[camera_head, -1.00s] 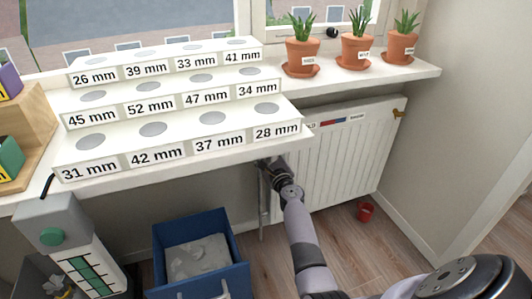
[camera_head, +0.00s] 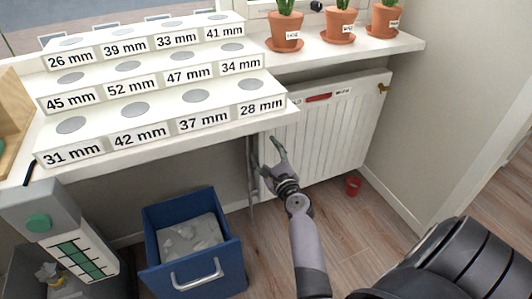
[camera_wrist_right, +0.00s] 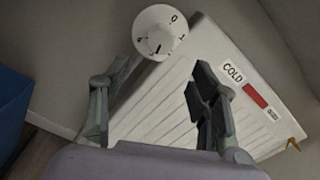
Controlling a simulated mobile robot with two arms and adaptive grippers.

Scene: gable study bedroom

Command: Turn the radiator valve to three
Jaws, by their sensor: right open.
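The radiator valve (camera_wrist_right: 160,32) is a round white knob with dark numbers on its face, at the top of the right wrist view. A 0 and a 1 can be read on its right side; the other marks are too small to read surely. The white ribbed radiator (camera_head: 330,140) stands under the sill; it also fills the middle of the wrist view (camera_wrist_right: 165,105). My right gripper (camera_head: 270,158) is open and empty, in front of the radiator's left end. In the wrist view its fingers are apart, with the knob beyond them. The valve cannot be made out in the head view. My left gripper is not in view.
A red strip beside a "COLD" label (camera_wrist_right: 232,72) is on the radiator. The white stepped stand (camera_head: 165,135) overhangs left of my gripper. A blue drawer bin (camera_head: 195,270) stands below left. A small red pot (camera_head: 353,186) is on the floor. Potted plants (camera_head: 341,22) line the sill.

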